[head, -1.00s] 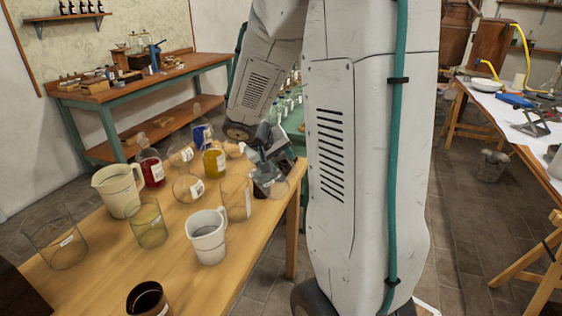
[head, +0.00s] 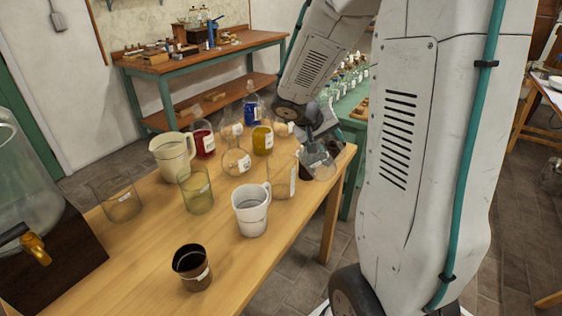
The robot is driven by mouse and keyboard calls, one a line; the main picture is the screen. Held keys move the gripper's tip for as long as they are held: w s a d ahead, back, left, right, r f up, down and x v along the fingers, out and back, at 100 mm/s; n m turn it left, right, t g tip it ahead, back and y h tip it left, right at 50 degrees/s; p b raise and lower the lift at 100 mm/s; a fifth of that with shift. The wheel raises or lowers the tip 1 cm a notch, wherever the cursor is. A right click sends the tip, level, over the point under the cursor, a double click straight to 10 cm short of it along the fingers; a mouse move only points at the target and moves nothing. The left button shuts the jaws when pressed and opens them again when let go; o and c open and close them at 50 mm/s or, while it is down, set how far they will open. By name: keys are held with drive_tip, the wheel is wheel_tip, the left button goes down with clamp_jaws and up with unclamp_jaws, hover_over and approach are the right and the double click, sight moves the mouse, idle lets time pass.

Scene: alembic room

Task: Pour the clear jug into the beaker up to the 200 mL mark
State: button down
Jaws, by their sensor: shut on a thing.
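My gripper (head: 322,137) is at the far right end of the wooden table, partly hidden behind my arm. It is shut on a clear greyish vessel with a label, which looks like the clear jug (head: 318,163). The jug is beside a tall clear beaker (head: 283,180) with a white label; in this view they nearly touch. Another wide clear beaker (head: 120,200) stands at the left, and a greenish one (head: 196,192) nearer the middle. Graduation marks and any liquid level are too small to read. I cannot tell whether the jug is tilted.
A white jug (head: 251,211), a cream jug (head: 173,157) and a dark cup (head: 191,268) stand on the table (head: 140,255). Red (head: 204,138), yellow (head: 263,139) and blue (head: 251,110) vessels stand behind. A large glass dispenser (head: 25,170) is at the left. The table's front is fairly clear.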

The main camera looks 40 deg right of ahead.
drive_tip(key=shift+w+a+r+g+h, duration=0.25)
drive_tip(key=shift+a+r+g+h, duration=0.1)
drive_tip(key=shift+r+h, duration=0.2)
idle(0.5)
drive_tip(key=shift+w+a+r+n+g+h, duration=0.25)
drive_tip(key=shift+w+a+r+g+h, duration=0.25)
drive_tip(key=shift+a+r+h, duration=0.25)
drive_tip(key=shift+w+a+r+n+g+h, duration=0.25)
drive_tip(key=shift+w+a+r+g+h, duration=0.1)
drive_tip(key=shift+w+a+r+h, duration=0.35)
idle(4.1)
drive_tip(key=shift+s+d+r, duration=0.1)
drive_tip(key=shift+d, duration=0.05)
